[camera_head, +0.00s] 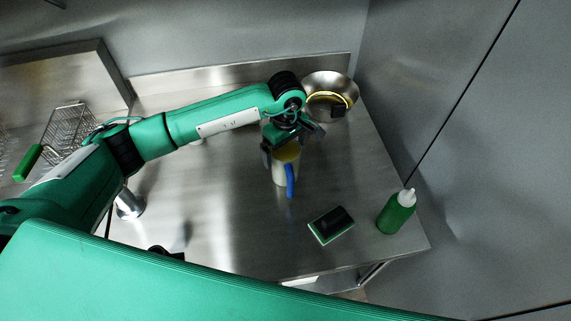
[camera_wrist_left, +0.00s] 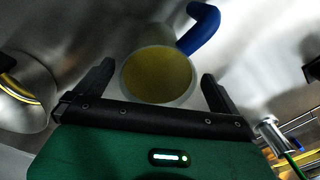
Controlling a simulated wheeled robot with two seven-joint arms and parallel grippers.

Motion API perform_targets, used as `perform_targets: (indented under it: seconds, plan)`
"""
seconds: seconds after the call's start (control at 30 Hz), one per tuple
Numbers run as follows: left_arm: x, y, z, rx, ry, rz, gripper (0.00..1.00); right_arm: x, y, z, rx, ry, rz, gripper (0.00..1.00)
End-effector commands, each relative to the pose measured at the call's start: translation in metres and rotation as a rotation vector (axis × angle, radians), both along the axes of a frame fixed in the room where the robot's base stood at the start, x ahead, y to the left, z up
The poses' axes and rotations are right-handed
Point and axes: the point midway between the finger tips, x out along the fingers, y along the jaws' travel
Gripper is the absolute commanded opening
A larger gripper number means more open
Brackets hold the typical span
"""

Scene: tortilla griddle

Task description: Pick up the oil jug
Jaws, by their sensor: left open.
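The oil jug (camera_head: 279,177) stands upright on the steel table below my left gripper. It is a pale jug with a blue handle (camera_head: 291,183) and yellow oil inside. In the left wrist view the jug (camera_wrist_left: 158,76) is seen from above, its round mouth between the two fingers. Its blue handle (camera_wrist_left: 200,28) points up and to the right there. My left gripper (camera_head: 284,151) is open, with the fingers on either side of the jug; I cannot tell whether they touch it. My right gripper is not in view.
A metal bowl (camera_head: 330,88) with a yellow-rimmed item stands behind the jug. A black and green scrubber (camera_head: 331,226) and a green squeeze bottle (camera_head: 396,212) are at the right front. A wire basket (camera_head: 68,132) with a green handle is at the left. The table front is mostly clear.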

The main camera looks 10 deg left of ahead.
Motion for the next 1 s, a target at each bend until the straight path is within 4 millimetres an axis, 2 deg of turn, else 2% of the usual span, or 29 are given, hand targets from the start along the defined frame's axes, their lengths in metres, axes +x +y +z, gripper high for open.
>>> perform_targets:
  seconds: [0.1, 0.3, 0.43, 0.67, 1.0]
  plan:
    - [-0.002, -0.002, -0.009, 0.001, 0.006, 0.001, 1.0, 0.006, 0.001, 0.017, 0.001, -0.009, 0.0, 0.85]
    - [-0.003, -0.004, -0.035, 0.001, 0.006, 0.002, 1.0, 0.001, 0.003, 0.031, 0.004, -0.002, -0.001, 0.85]
    - [-0.002, -0.004, -0.045, 0.0, 0.001, 0.001, 1.0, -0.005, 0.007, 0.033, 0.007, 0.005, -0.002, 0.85]
    - [-0.002, -0.004, -0.047, 0.001, 0.001, 0.0, 1.0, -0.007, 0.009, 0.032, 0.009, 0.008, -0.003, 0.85]
    - [-0.002, -0.004, -0.047, 0.001, 0.001, 0.0, 0.33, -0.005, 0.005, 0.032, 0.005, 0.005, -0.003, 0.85]
